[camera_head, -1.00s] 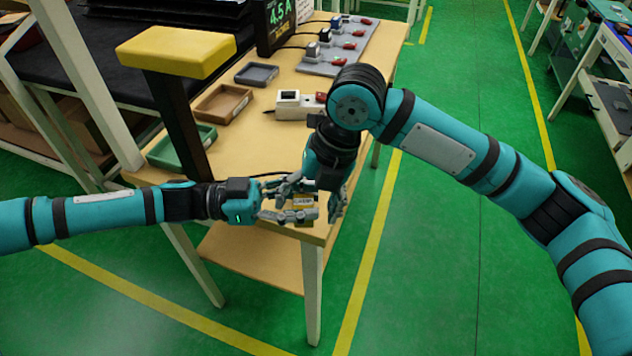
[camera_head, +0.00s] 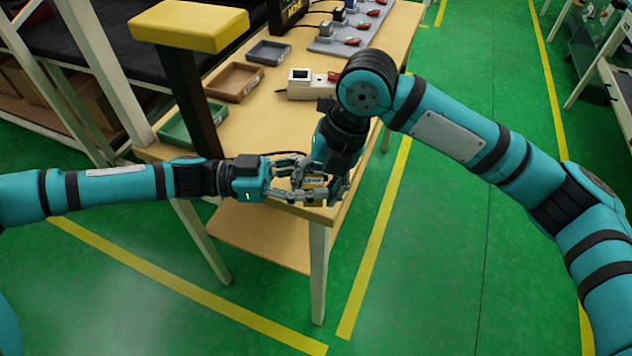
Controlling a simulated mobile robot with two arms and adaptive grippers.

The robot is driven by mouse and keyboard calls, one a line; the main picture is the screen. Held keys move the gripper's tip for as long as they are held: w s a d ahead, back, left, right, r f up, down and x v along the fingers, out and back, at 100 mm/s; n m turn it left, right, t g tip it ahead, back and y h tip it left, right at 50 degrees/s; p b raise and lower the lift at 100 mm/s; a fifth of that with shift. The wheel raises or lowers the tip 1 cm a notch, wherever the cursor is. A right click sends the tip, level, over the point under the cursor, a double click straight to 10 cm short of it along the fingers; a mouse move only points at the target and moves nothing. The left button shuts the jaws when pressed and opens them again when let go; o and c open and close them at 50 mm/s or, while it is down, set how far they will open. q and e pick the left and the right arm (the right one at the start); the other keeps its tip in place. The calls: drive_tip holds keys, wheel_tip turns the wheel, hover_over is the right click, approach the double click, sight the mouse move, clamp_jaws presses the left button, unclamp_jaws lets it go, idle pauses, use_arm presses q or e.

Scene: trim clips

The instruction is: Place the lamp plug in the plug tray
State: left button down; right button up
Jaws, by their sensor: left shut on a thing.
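My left gripper (camera_head: 308,184) reaches in from the left at the table's near corner. It is shut on a small piece with a yellow label, taken to be the lamp plug (camera_head: 314,181); the fingers hide most of it. My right gripper (camera_head: 336,192) points down right beside it, its fingers overlapping the same spot; whether they touch the plug I cannot tell. Three shallow trays lie along the table's left side: green (camera_head: 188,124), brown (camera_head: 234,84) and grey (camera_head: 269,52). Their labels are too small to read, so I cannot tell which is the plug tray.
A white socket (camera_head: 302,84) with a red switch sits mid-table. Behind it a grey strip (camera_head: 326,45) carries several sockets and plugs beside a dark display (camera_head: 288,12). A yellow-topped post (camera_head: 190,27) stands at the left, close to the green tray. A dark cable crosses the wooden tabletop (camera_head: 262,125).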

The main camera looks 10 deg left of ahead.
drive_tip(key=o, duration=0.4)
drive_tip(key=v, duration=1.2)
